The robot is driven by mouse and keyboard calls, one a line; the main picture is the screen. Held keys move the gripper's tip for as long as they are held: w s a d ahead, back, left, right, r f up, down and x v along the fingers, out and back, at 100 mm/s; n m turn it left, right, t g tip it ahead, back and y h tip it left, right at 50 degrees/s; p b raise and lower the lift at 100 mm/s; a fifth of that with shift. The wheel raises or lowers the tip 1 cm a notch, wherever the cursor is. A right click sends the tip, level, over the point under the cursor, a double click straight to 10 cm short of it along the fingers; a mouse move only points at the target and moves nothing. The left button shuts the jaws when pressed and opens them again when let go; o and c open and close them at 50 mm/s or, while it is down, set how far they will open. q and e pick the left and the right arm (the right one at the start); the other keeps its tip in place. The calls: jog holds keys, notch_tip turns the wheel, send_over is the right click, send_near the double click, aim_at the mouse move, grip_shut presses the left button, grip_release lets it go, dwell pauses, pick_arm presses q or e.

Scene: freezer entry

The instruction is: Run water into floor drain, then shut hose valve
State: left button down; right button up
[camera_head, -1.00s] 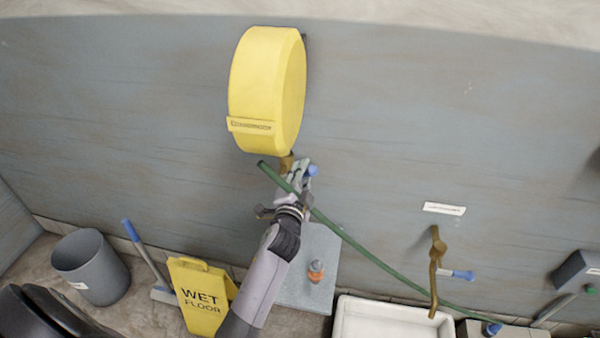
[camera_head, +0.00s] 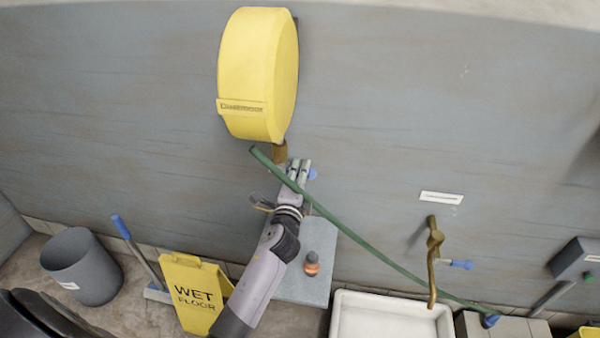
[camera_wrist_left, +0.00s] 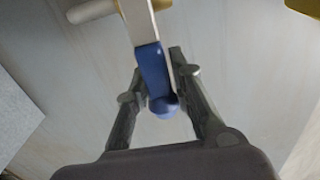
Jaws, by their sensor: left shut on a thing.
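A yellow hose reel (camera_head: 258,75) hangs on the grey wall, with a brass fitting (camera_head: 280,151) under it. A blue valve handle (camera_head: 313,174) shows just beside my left gripper (camera_head: 299,170). In the left wrist view the blue handle (camera_wrist_left: 156,78) lies between the fingers of my left gripper (camera_wrist_left: 160,95), which is shut on it. A green hose (camera_head: 375,247) starts near the reel and slopes down right, past my left arm, to a blue end piece (camera_head: 490,320). I cannot make out the floor drain or any running water. My right gripper is out of view.
A white basin (camera_head: 338,312) stands below a brass tap (camera_head: 434,245) with a blue lever (camera_head: 461,264). A bottle with an orange band (camera_head: 312,263) is on a grey slab (camera_head: 325,285). A yellow wet-floor sign (camera_head: 190,292), broom (camera_head: 135,245) and grey bin (camera_head: 85,270) stand left.

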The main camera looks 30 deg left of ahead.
pick_arm(q)
jog(key=shift+f, duration=0.1)
jog(key=c, duration=1.3)
grip_release()
jog(key=shift+d, duration=0.15)
jog(key=v, duration=1.2)
